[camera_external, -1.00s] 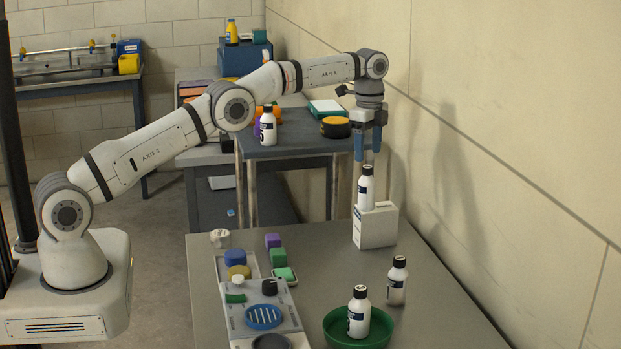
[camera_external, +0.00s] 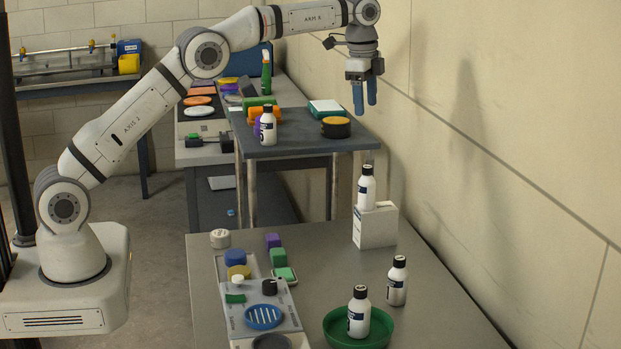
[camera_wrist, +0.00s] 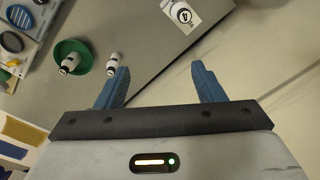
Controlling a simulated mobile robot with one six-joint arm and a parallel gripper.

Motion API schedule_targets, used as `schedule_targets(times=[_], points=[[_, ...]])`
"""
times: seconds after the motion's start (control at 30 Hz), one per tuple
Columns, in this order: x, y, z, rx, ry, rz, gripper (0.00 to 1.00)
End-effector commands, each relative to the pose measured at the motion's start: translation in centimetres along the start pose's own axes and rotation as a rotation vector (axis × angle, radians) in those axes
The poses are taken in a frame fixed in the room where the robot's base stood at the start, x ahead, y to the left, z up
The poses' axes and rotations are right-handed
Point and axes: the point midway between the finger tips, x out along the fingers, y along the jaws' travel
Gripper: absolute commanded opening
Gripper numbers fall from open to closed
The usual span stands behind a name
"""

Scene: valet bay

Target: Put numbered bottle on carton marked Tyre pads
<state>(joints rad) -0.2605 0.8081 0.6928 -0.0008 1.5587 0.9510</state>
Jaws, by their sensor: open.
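A white bottle with a dark cap and dark label (camera_external: 366,193) stands upright on a white carton (camera_external: 375,230) near the wall side of the front table. In the wrist view, a round top marked 4 (camera_wrist: 182,13) shows over the white carton (camera_wrist: 208,8), whose lettering is only partly visible. A similar bottle (camera_external: 397,282) stands on the table, and another (camera_external: 359,312) stands in a green bowl (camera_external: 384,335). One more bottle (camera_external: 268,126) stands on the back table. My gripper (camera_external: 365,98) is open and empty, raised well above the carton's bottle, fingers down.
A grey tray (camera_external: 235,320) with several small items lies on the left of the front table (camera_external: 330,250). The wall runs close along the right.

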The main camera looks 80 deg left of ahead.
Motion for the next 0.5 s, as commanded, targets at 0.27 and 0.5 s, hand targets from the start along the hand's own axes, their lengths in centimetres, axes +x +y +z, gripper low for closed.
schedule_targets(times=[0.27,0.5], points=[[-7.7,9.4,1.8,-0.164,0.060,-0.054,0.62],[-10.7,18.8,5.8,-0.309,0.122,-0.084,0.62]])
